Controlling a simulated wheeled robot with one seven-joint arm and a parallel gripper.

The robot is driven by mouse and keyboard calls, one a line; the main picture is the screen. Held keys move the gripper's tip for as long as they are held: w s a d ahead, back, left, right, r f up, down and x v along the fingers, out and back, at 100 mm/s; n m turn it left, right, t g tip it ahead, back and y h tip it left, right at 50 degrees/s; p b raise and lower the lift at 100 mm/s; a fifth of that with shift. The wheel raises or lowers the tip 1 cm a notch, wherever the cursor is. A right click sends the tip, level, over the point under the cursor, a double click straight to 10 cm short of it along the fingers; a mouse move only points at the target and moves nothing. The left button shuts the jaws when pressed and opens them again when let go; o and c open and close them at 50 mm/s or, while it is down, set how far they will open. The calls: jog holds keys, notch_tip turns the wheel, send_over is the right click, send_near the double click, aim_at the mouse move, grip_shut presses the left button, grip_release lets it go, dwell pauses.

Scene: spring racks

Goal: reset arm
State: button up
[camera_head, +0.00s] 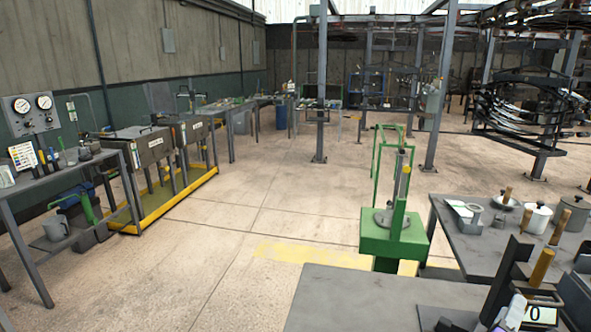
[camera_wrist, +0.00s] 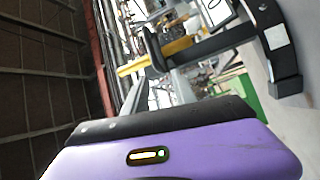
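In the wrist view, the purple housing of my gripper, with a small lit strip, fills the bottom of the picture. Grey and dark bars stand beyond its black edge, and I cannot tell for sure which of them are fingers. In the head view, a small purple and white part shows low at the right edge beside dark upright pieces and a display reading 0 (camera_head: 540,313). I cannot tell whether that part is my gripper.
A green stand (camera_head: 393,240) stands on the floor behind the near grey bench (camera_head: 345,305). A right-hand table (camera_head: 480,255) carries pots and wooden-handled tools. A bench (camera_head: 60,180) and a yellow-framed station (camera_head: 180,205) line the left wall. The middle floor is clear.

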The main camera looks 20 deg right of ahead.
jog(key=a+f+n+t+y, duration=0.1)
jog(key=a+f+t+y, duration=0.25)
jog(key=a+y, duration=0.45)
jog(key=a+f+n+t+y, duration=0.25)
jog(key=a+t+y, duration=0.2)
jog(key=a, duration=0.75)
jog(key=s+a+m+y, duration=0.2)
jog(key=s+a, duration=0.5)
jog(key=s, duration=0.5)
jog(key=s+a+m+y, duration=0.3)
jog(key=s+a, duration=0.4)
jog(key=s, duration=0.5)
jog(key=shift+s+r, duration=0.15)
jog(key=shift+r, duration=0.1)
